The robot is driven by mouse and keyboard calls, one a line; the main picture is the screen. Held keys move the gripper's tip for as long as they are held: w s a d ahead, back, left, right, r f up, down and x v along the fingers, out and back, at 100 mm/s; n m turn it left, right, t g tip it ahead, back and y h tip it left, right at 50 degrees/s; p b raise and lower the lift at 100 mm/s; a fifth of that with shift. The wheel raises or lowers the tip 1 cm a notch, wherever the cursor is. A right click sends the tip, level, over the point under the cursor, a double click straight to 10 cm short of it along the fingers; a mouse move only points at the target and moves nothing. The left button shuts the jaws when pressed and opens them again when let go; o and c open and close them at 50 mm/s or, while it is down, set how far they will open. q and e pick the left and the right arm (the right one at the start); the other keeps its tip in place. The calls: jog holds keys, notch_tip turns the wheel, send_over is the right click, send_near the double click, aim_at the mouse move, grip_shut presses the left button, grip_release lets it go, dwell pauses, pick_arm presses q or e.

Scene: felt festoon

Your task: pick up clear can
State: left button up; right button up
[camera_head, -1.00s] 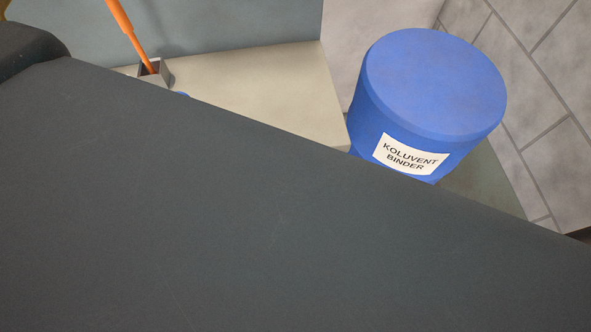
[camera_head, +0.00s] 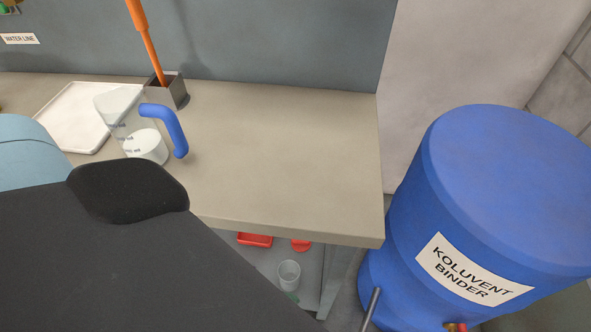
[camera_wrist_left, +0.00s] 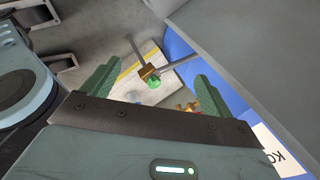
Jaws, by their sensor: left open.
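A small clear, cup-like vessel (camera_head: 289,275) stands upright on a shelf below the bench top in the head view. I cannot tell whether it is the clear can. My right gripper is not in view.
A blue drum (camera_head: 505,190) labelled Koluvent Binder stands right of the bench (camera_head: 290,150). A brass valve (camera_wrist_left: 188,107) and a green-tipped fitting with grey bars (camera_wrist_left: 153,82) appear around the fingers. A white tray (camera_head: 75,118) lies at left. The bench's right part is clear.

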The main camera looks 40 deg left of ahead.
pick_arm(q)
jog(key=w+a+f+m+y+b, duration=0.3)
jog(key=w+a+f+m+b, duration=0.5)
jog(key=w+m+b, duration=0.3)
jog(key=f+m, duration=0.1)
jog(key=m, duration=0.1)
jog(key=shift+w+a+f+m+y, duration=0.2)
jog(key=shift+w+f+m+y, duration=0.1)
jog(key=shift+w+m, duration=0.1)
